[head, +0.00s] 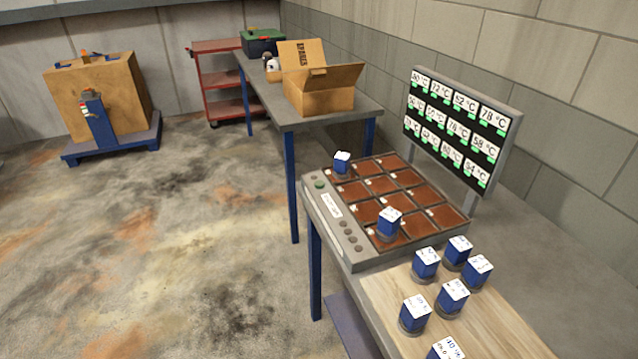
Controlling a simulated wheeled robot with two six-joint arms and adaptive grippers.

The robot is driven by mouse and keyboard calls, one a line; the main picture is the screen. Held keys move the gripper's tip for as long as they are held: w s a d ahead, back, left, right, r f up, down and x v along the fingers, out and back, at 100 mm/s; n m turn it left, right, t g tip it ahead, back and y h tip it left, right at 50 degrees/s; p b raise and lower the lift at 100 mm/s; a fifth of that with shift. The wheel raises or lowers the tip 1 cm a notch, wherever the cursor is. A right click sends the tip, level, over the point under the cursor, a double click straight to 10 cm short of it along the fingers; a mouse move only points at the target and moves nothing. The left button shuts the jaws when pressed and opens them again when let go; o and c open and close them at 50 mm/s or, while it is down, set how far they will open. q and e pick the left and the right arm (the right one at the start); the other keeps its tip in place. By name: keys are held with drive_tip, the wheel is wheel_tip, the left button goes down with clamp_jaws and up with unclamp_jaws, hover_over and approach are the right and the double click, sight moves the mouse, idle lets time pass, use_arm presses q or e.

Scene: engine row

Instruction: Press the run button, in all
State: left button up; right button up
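A grey tester box with a grid of copper-brown square cells stands on the bench, and its sloped front panel (358,258) faces left. On that panel is a round green button (320,184) near the far end, which may be the run button. A white label (331,205) sits beside it, too small to read. Several dark round knobs or buttons (350,237) run along the nearer part. One blue block with a white top (342,162) stands at the far left corner cell, and another blue block (389,222) stands on a near cell. Neither gripper is in view.
A display board (455,150) with temperatures and green marks stands behind the grid. Several blue blocks (426,264) stand on a wooden board (385,295) at the near end. A second bench (283,117) holds an open carton (320,98).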

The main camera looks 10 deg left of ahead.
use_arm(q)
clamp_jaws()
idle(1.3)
